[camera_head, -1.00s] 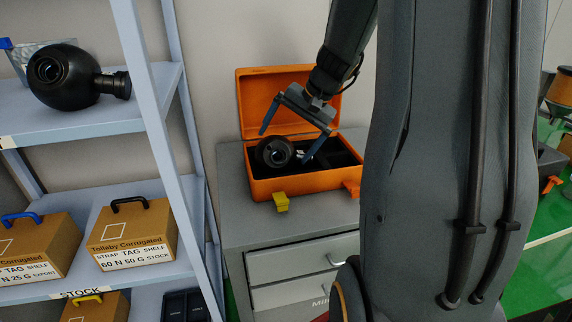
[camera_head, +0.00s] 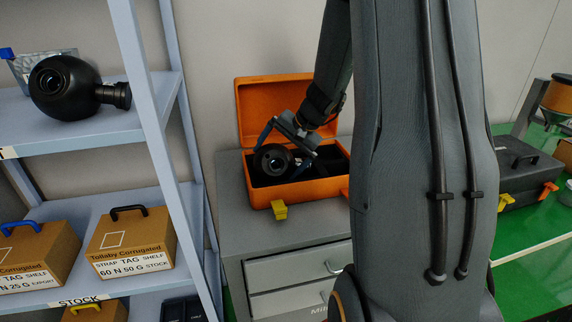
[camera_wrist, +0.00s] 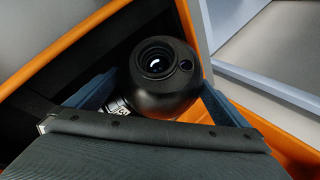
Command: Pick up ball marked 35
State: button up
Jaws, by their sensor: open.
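A black ball-shaped gimbal camera (camera_head: 270,161) with a round lens sits in the open orange case (camera_head: 300,192) on the grey cabinet. My gripper (camera_head: 284,156) is open above the case, its blue fingers coming down around this ball. In the wrist view the ball (camera_wrist: 163,85) lies between and beyond the spread fingers (camera_wrist: 160,100), with no clear grip on it. A pale marking shows at its lower left, partly hidden by my gripper; I cannot read a number. A second black ball camera (camera_head: 62,88) stands on the upper shelf at left.
The case's raised lid (camera_head: 268,98) stands behind the ball, and its orange walls are close to my fingers. Cardboard boxes (camera_head: 130,235) fill the lower shelf at left. A dark toolbox (camera_head: 525,172) sits on the green bench at right.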

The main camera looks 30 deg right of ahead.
jog(key=c, duration=1.2)
jog(key=shift+r, duration=0.15)
